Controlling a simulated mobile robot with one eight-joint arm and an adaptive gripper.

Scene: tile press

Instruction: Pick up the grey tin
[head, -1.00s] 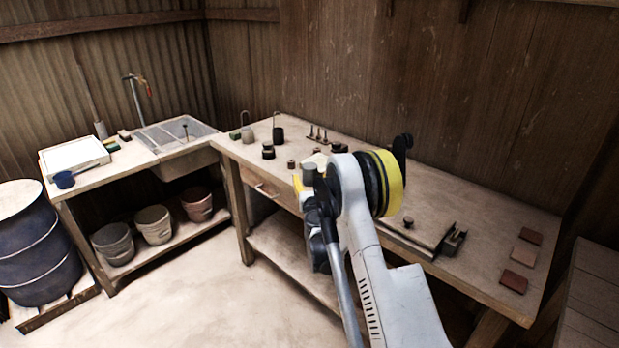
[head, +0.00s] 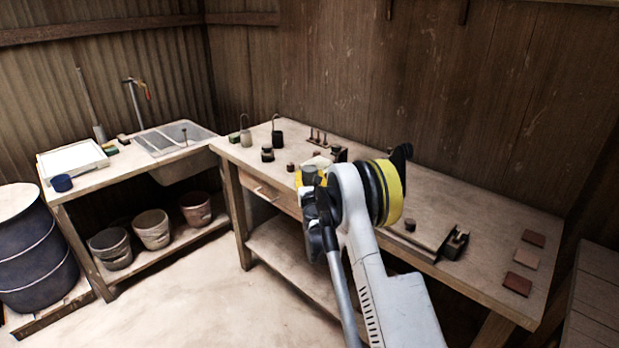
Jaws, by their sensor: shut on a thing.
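The grey tin (head: 309,174) shows as a small grey shape at the left end of my arm, over the front edge of the long workbench (head: 470,205). My gripper (head: 306,184) is at the tin and shut on it. The fingers are small and partly hidden by my own wrist, so the exact grip does not show. I cannot tell whether the tin is clear of the bench top.
Dark weights (head: 267,153) and a small peg rack (head: 318,138) stand behind the gripper. A press (head: 455,243) and several tiles (head: 525,258) lie to the right. A sink (head: 175,137) is at left. Bench space between rack and tiles is mostly clear.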

